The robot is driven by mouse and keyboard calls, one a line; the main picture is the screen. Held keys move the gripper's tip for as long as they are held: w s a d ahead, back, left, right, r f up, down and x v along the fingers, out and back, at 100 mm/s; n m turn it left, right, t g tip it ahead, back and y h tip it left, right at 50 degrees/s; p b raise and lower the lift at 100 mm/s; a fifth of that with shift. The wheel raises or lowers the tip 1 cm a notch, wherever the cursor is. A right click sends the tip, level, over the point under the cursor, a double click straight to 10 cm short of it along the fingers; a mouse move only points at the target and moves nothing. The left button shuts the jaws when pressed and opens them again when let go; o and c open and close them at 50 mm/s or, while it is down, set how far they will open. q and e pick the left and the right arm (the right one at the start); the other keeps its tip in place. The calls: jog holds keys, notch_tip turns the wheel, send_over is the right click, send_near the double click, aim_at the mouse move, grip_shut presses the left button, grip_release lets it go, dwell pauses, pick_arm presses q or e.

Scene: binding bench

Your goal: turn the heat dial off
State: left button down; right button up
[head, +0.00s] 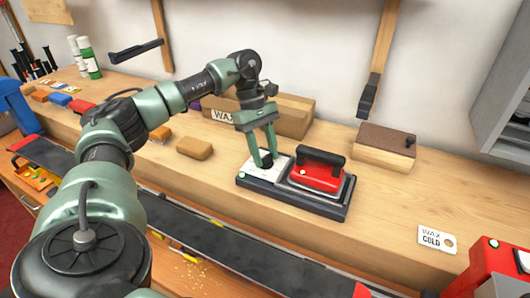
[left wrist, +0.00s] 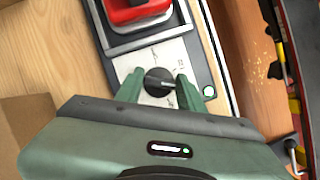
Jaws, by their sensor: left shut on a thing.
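The heat dial is a black round knob on the white panel (head: 259,171) of a dark base (head: 322,207). My left gripper (head: 264,163) comes down on it from above and hides most of it in the head view. In the left wrist view the dial (left wrist: 158,82) shows between the two green fingertips of my left gripper (left wrist: 158,91), which is shut on it. A pale pointer line crosses the knob, and small marks surround it, too small to read well. A green light (left wrist: 209,92) glows beside the dial. My right gripper is not in view.
A red iron (head: 318,172) with a black handle rests on the same base, right of the dial. A cardboard box (head: 292,118) stands behind, a brown-topped block (head: 385,145) behind right.

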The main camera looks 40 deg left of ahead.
pick_arm(q)
jog(key=n+t+b, duration=0.1)
jog(key=n, duration=0.2)
jog(key=n+t+b, duration=0.1)
jog(key=n, duration=0.2)
jog(key=shift+s+y, duration=0.1)
jog(key=shift+y, duration=0.2)
jog(key=n+t+b, duration=0.1)
jog(key=n, duration=0.2)
jog(key=n+t+y+b, duration=0.1)
jog(key=n, duration=0.1)
jog(key=shift+n, duration=0.4)
jog(key=n, duration=0.2)
jog(key=n+t+y+b, duration=0.1)
jog(key=n, duration=0.1)
jog(key=shift+d+y, duration=0.1)
jog(key=shift+y, duration=0.2)
jog(key=n+y, duration=0.1)
jog(key=n, duration=0.4)
jog(key=shift+r+y+b, duration=0.15)
jog(key=shift+y+b, duration=0.25)
jog(key=shift+n, duration=0.5)
jog(key=c, duration=0.9)
grip_release()
jog(key=shift+s, duration=0.1)
jog(key=shift+v, duration=3.85)
jog(key=shift+d, duration=0.1)
